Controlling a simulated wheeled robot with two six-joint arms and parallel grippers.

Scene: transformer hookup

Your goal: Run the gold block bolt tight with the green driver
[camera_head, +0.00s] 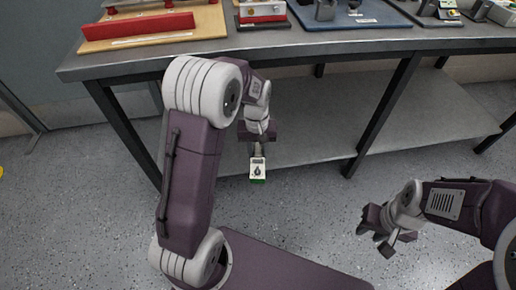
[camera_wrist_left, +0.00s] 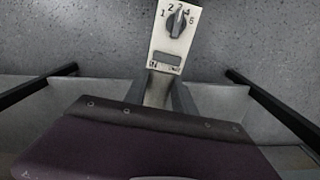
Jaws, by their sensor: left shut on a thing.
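My left gripper (camera_head: 258,143) is shut on the green driver (camera_head: 258,169), a white tool body with a dark mark and a green end. The driver hangs in front of the bench, below the top's front edge. In the left wrist view the driver (camera_wrist_left: 174,38) shows a dial with numbers and a small grey window, and its grey neck sits between the fingers. My right gripper (camera_head: 382,234) is at the lower right, over the floor, empty, with its fingers apart. I cannot make out the gold block bolt in either view.
The bench top (camera_head: 300,43) runs across the back. On it are a wooden board with a red bar (camera_head: 137,32), a red and white unit (camera_head: 262,12), a blue tray (camera_head: 352,20) with grey parts, and more items at right. A lower shelf (camera_head: 330,110) and dark legs stand below.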

